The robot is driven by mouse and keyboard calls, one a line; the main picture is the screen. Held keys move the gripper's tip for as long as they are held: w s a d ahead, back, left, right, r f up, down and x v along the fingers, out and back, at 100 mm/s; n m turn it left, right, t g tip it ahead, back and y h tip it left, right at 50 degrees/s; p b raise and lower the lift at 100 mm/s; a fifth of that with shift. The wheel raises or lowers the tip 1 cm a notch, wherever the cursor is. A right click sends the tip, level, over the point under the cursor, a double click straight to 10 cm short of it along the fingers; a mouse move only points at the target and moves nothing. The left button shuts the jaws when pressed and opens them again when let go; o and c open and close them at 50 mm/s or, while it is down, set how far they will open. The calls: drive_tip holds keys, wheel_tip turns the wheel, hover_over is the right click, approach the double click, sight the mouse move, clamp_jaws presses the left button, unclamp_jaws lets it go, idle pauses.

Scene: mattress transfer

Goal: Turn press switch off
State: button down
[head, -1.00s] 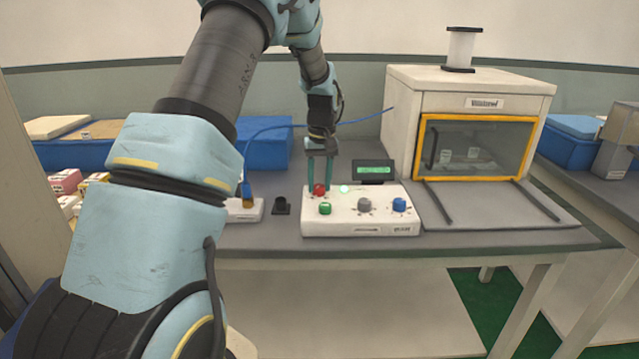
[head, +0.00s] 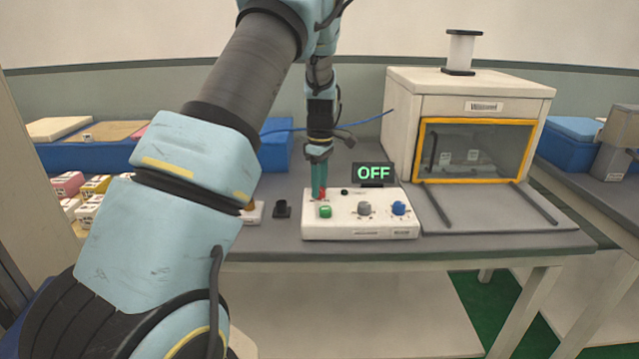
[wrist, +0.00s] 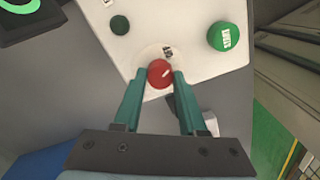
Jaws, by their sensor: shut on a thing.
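The white control box (head: 340,228) stands on the grey bench. Its small red knob (wrist: 159,74) is at the box's edge in the wrist view, between the two green fingers of my gripper (wrist: 163,78). My gripper (head: 319,193) points down and is shut on the red knob; its fingers mostly hide the knob in the head view. The display (head: 373,173) behind the box reads OFF in large green letters. The small round indicator (head: 345,191) on the box is dark; it also shows in the wrist view (wrist: 120,25).
A green button (head: 325,211), a grey dial (head: 364,209) and a blue knob (head: 399,208) line the box's front. A white cabinet (head: 460,103) with a yellow-framed window stands at right. A small black part (head: 282,208) lies left of the box.

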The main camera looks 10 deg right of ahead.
drive_tip(key=shift+w+r+n+p, duration=0.1)
drive_tip(key=shift+n+p, duration=0.3)
drive_tip(key=shift+n, duration=1.1)
drive_tip(key=shift+c, duration=2.3)
unclamp_jaws()
wheel_tip(320, 180, up, 11)
drive_tip(key=b, duration=0.2)
drive_tip(key=shift+w+b, duration=0.15)
drive_tip(key=shift+b, duration=0.15)
drive_tip(key=s+a+f+m, duration=0.2)
drive_tip(key=s+a+m, duration=0.3)
drive_tip(key=a, duration=0.6)
drive_tip(key=s+a+f+m+t, duration=0.1)
drive_tip(key=s+a+m, duration=0.3)
drive_tip(key=s, duration=0.5)
drive_tip(key=s+a+f+m+t, duration=0.1)
drive_tip(key=s+a+f+m, duration=0.1)
drive_tip(key=s+a+m, duration=0.3)
drive_tip(key=s+a, duration=0.1)
drive_tip(key=s, duration=0.3)
drive_tip(key=shift+f+m, duration=0.2)
drive_tip(key=shift+m, duration=0.1)
